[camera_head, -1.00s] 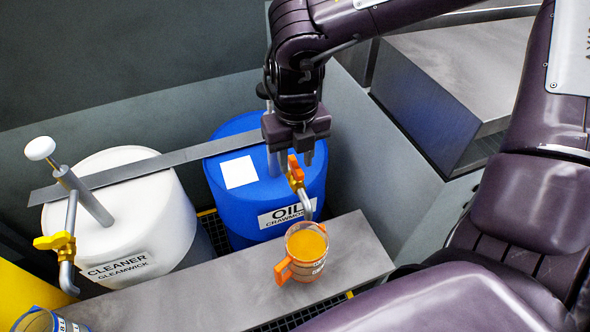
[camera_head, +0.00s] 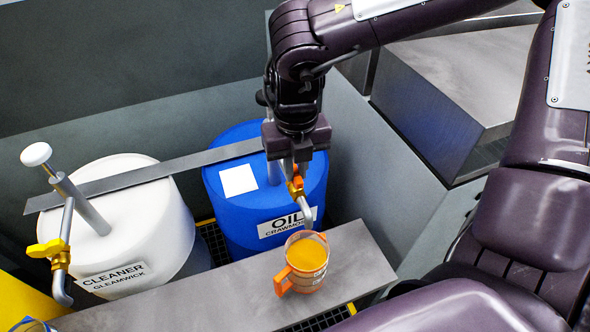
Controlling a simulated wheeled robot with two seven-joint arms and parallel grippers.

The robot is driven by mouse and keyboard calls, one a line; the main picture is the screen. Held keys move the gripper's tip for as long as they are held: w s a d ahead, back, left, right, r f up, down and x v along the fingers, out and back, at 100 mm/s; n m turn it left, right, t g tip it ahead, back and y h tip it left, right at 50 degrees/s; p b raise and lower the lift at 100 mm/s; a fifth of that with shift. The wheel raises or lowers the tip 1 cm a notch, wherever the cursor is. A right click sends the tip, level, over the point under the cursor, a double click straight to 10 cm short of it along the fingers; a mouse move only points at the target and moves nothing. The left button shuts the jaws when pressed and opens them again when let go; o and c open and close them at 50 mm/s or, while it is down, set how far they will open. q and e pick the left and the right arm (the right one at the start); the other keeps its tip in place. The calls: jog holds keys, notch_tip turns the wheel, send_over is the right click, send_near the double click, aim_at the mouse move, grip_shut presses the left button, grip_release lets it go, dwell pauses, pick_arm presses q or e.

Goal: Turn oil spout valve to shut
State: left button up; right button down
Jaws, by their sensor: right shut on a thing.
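The blue oil barrel (camera_head: 232,205) stands at the centre with a white "OIL" label (camera_head: 287,222). Its spout (camera_head: 306,212) curves down over a measuring jug (camera_head: 305,262) with an orange handle, holding orange-yellow liquid. The orange valve handle (camera_head: 298,182) is on the spout, partly hidden by my fingers. My right gripper (camera_head: 292,176) points down and is shut on the valve handle. My left gripper is not in view.
A white cleaner barrel (camera_head: 140,220) with a pump and yellow valve (camera_head: 48,248) stands at the left. The jug rests on a grey metal shelf (camera_head: 225,292). A metal strap (camera_head: 130,180) crosses both barrels. A grey metal box (camera_head: 440,95) is at the right rear.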

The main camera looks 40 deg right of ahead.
jog(key=m+b, duration=0.1)
jog(key=m, duration=0.1)
jog(key=shift+f+m, duration=0.15)
jog(key=shift+m, duration=0.15)
jog(key=shift+m+b, duration=0.3)
jog(key=shift+m, duration=0.2)
jog(key=shift+m+b, duration=0.6)
jog(key=shift+m, duration=0.1)
jog(key=shift+m+b, duration=0.5)
jog(key=shift+m, duration=1.1)
